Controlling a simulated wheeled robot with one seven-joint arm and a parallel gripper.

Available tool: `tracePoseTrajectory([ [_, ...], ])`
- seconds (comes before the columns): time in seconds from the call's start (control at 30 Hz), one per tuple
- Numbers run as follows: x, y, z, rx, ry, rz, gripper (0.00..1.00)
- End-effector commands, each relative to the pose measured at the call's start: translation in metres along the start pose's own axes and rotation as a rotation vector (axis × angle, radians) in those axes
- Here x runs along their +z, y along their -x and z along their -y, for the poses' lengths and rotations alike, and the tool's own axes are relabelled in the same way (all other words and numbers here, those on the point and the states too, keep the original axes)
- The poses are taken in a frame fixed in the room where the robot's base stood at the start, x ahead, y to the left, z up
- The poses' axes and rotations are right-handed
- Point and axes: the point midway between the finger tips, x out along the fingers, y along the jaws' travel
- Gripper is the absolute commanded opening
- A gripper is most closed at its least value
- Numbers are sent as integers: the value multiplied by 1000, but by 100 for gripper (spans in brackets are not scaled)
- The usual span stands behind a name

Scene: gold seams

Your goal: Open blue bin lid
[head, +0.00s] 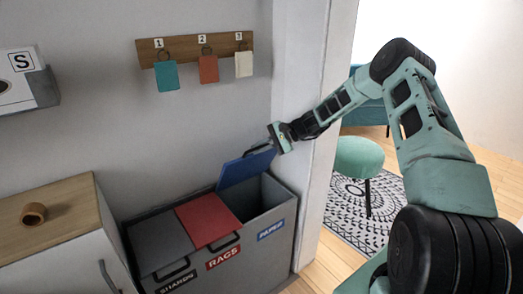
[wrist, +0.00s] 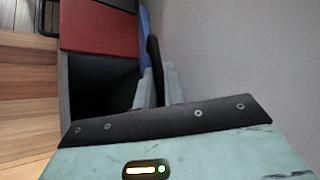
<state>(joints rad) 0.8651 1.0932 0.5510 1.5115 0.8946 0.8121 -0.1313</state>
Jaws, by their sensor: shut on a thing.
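The blue lid (head: 246,169) is tilted steeply up over the right compartment of the grey bin box (head: 277,231), the one labelled PAPER. The dark compartment under it shows open. My gripper (head: 275,146) is shut at the top edge of the lid, on its dark handle. In the wrist view, the fingers (wrist: 158,88) close around the dark handle (wrist: 154,66), and the blue lid (wrist: 145,24) shows edge-on beside it. The exact grip on the handle is partly hidden.
The red lid (head: 208,221) and the grey lid (head: 159,246) lie shut to the left. A wall rack (head: 195,49) with several hanging tags is above. A wooden-topped cabinet (head: 58,218) stands at left. The white wall edge (head: 317,130) is close to my arm.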

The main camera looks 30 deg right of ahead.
Motion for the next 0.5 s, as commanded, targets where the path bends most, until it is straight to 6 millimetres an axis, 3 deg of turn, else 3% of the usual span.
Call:
tracePoseTrajectory([
  [0.23,-1,0,0,0,0,-2,0],
  [0.3,-1,0,0,0,0,-2,27],
  [0.33,-1,0,0,0,0,-2,32],
  [0.5,0,0,0,0,0,-1,32],
])
